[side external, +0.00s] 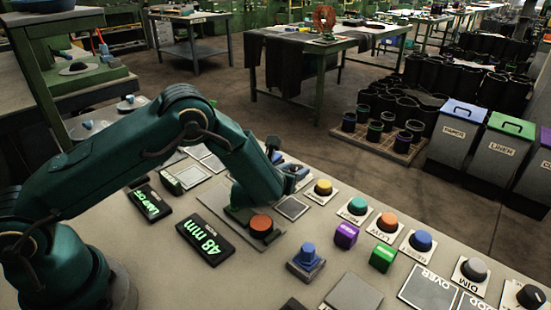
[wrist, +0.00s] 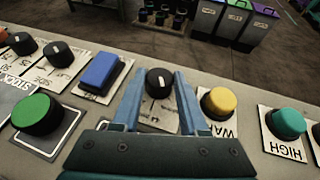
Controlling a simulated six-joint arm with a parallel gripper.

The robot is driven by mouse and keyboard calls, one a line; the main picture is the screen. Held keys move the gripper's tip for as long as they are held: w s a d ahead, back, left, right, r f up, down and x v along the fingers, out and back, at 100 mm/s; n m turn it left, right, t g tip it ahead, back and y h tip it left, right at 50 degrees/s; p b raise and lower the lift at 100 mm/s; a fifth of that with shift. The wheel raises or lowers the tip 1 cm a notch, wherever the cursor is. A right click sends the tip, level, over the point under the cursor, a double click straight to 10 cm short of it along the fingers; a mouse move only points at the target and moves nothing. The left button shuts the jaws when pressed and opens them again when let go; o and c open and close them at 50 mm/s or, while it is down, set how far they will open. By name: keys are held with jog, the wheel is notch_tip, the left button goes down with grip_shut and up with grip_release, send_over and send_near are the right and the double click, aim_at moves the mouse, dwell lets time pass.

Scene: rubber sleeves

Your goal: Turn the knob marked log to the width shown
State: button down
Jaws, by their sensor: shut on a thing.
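In the wrist view a black knob (wrist: 159,83) with a white pointer line stands on a pale plate with scale marks. My gripper (wrist: 161,76) has its two blue fingers on either side of this knob, shut on it. The lettering on the plate is partly hidden and too small to read, so I cannot confirm the mark "log". In the side view my gripper (side external: 296,171) is low over the panel and the knob is hidden behind the arm. A black display (side external: 205,238) shows "48 mm" in green; a second display (side external: 150,203) has green characters I cannot read.
Beside the held knob are a blue rocker (wrist: 99,72) and a yellow button (wrist: 219,102). Two more black knobs (wrist: 60,53) (wrist: 22,43) and a green button (wrist: 37,114) are to the left.

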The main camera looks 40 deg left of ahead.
jog(key=shift+a+r+m+h, duration=0.1)
jog(key=shift+a+m+h, duration=0.15)
jog(key=shift+m+h, duration=0.65)
jog(key=shift+c, duration=2.2)
grip_release()
jog(key=shift+d, duration=0.1)
jog(key=shift+s, duration=0.1)
jog(key=shift+v, duration=2.5)
